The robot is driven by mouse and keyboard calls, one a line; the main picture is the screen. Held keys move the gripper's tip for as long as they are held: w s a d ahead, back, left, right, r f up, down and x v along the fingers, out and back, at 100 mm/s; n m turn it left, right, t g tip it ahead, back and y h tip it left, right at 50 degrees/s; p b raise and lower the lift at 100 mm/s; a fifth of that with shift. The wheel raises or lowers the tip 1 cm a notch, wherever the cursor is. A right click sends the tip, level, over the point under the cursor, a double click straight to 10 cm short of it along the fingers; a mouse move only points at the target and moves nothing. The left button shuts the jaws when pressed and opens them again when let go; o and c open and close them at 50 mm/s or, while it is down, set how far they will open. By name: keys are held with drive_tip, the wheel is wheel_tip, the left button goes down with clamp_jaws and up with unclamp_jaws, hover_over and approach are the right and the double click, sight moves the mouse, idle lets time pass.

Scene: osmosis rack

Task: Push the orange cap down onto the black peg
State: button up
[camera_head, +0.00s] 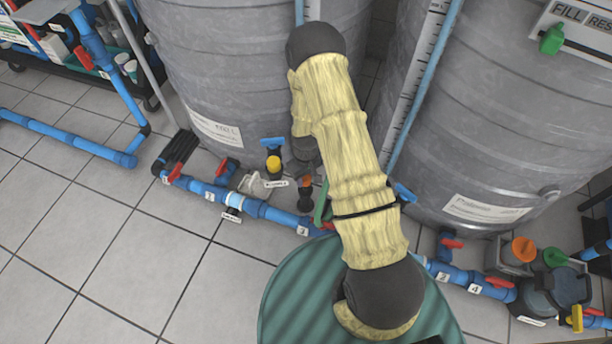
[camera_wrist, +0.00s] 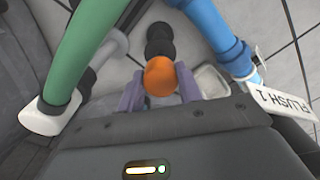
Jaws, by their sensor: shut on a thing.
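The orange cap (camera_wrist: 160,76) is between the two purple fingers of my gripper (camera_wrist: 159,88) in the wrist view. My gripper is shut on it. The black peg (camera_wrist: 159,40) shows directly beyond the cap, in line with it. The cap's edge overlaps the peg in this view, so I cannot tell how far it sits on it. In the head view, a small orange piece (camera_head: 306,181) tops a dark post (camera_head: 304,201) beside my forearm. My gripper is mostly hidden there behind the arm.
A green pipe (camera_wrist: 82,50) and a blue pipe (camera_wrist: 216,32) flank the cap closely. A white FLUSH 1 label (camera_wrist: 285,108) is at right. A yellow-capped fitting (camera_head: 273,164) stands left of the orange piece. Large grey tanks (camera_head: 235,75) rise behind.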

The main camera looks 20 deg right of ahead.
sight(306, 184)
drive_tip(key=shift+f+b, duration=1.35)
drive_tip(key=shift+f, duration=0.45)
drive_tip(key=shift+p, duration=0.9)
idle(0.6)
drive_tip(key=shift+f, duration=0.35)
idle(0.5)
drive_tip(key=o, duration=1)
drive_tip(key=shift+r, duration=0.1)
wheel_tip(306, 184, up, 17)
drive_tip(key=p, duration=0.8)
drive_tip(key=shift+r, duration=0.1)
